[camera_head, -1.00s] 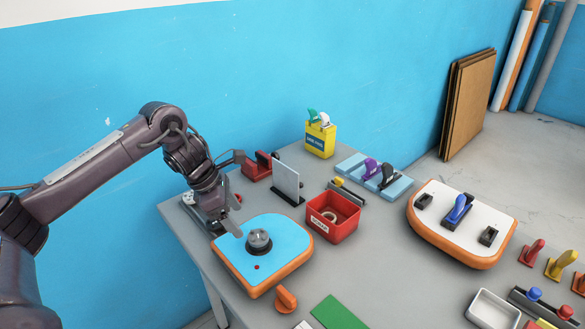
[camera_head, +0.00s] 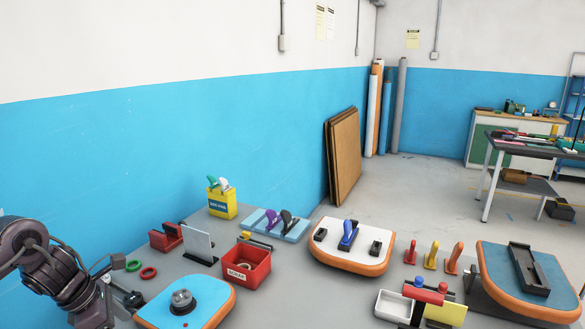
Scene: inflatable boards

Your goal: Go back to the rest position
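My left arm enters at the lower left, its dark wrist bent downward. My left gripper (camera_head: 108,312) is at the bottom edge, just left of the blue-topped board with an orange rim (camera_head: 210,306). Its fingertips are cut off or too unclear to show whether they are open, and I see nothing held. The board carries a round grey valve (camera_head: 182,301) and a small red dot. My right gripper is not in view.
Near the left arm lie a green ring (camera_head: 133,266) and a red ring (camera_head: 148,273). A red scrap box (camera_head: 262,270), a yellow box (camera_head: 222,206) and a white-topped board (camera_head: 341,253) stand beyond. Another blue-topped board (camera_head: 497,266) is at the right.

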